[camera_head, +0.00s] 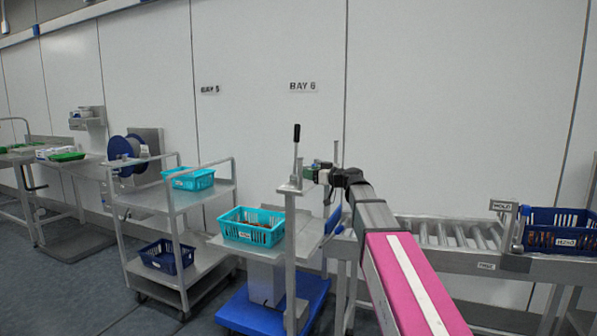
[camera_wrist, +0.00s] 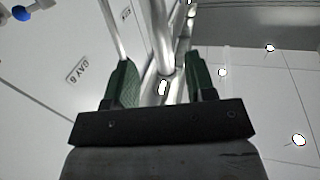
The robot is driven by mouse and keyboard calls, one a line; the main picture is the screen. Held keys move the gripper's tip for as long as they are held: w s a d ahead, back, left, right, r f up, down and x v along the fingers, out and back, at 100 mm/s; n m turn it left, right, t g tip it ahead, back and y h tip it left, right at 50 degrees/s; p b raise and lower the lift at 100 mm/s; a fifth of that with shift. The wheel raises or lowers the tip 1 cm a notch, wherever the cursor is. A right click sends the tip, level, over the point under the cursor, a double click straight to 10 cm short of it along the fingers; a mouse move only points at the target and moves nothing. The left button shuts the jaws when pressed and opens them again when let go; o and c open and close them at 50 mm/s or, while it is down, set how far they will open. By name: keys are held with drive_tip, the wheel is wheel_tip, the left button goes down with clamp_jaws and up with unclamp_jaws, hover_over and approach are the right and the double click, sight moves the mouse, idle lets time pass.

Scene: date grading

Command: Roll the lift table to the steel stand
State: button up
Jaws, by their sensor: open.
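The lift table has a blue wheeled base (camera_head: 318,290), a grey column and a flat steel top (camera_head: 228,243). A turquoise crate (camera_head: 253,229) with dark contents sits on the top. An upright steel post with a black-tipped lever (camera_head: 296,145) rises at its right side. My gripper (camera_head: 318,175) is just right of this lever, at the height of the post's upper end. In the wrist view my gripper (camera_wrist: 163,75) is open, with steel tubes (camera_wrist: 161,45) showing between its green fingers. I cannot tell whether they touch. I cannot single out the steel stand with certainty.
A steel trolley (camera_head: 172,204) with turquoise and blue crates stands close on the left. Steel work tables (camera_head: 90,168) are further left. A roller conveyor (camera_head: 450,232) with a dark blue crate (camera_head: 562,232) is on the right. Open floor (camera_head: 60,300) lies front left.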

drive_tip(key=x, duration=0.7)
drive_tip(key=shift+w+a, duration=0.1)
drive_tip(key=shift+a, duration=0.15)
clamp_jaws()
